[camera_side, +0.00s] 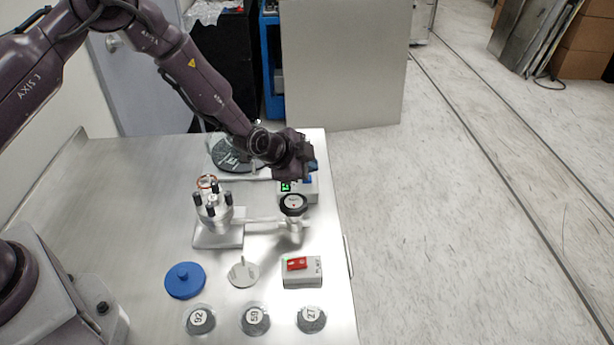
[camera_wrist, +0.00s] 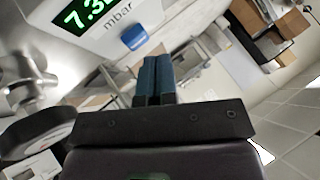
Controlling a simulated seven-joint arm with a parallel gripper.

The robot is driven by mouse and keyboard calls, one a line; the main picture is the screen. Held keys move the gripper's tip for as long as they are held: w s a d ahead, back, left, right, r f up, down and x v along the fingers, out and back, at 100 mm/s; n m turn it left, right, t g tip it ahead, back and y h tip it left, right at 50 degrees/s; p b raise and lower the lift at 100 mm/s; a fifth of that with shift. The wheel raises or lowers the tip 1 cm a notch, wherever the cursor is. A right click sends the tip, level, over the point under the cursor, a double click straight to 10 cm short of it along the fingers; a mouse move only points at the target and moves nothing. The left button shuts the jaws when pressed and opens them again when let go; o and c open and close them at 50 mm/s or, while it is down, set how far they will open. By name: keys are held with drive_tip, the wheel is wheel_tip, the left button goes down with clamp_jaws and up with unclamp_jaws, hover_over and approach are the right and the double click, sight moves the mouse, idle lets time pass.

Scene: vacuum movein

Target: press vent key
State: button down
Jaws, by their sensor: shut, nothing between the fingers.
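The vent key (camera_wrist: 133,37) is a small blue key on the white gauge box (camera_wrist: 100,20), beside a green display reading about 7.3 mbar; its last digit is partly cut off. In the side view the gauge box (camera_side: 311,194) stands near the table's right edge, partly hidden by my gripper. My gripper (camera_side: 311,166) is over the far end of that box. In the wrist view my gripper's blue fingers (camera_wrist: 155,62) are together and empty, just below and right of the vent key in the picture. I cannot tell the exact gap.
A dark round valve knob (camera_side: 293,204) sits close in front of the gauge box, joined by pipe to a metal chamber (camera_side: 213,212) with black posts. A pump box (camera_side: 302,275) with a red switch, a blue disc (camera_side: 185,280) and several numbered discs lie nearer.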

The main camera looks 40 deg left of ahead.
drive_tip(key=shift+f, duration=0.1)
drive_tip(key=shift+f, duration=0.35)
drive_tip(key=shift+f, duration=0.15)
idle(0.6)
drive_tip(key=shift+r, duration=0.65)
drive_tip(key=shift+r, duration=3)
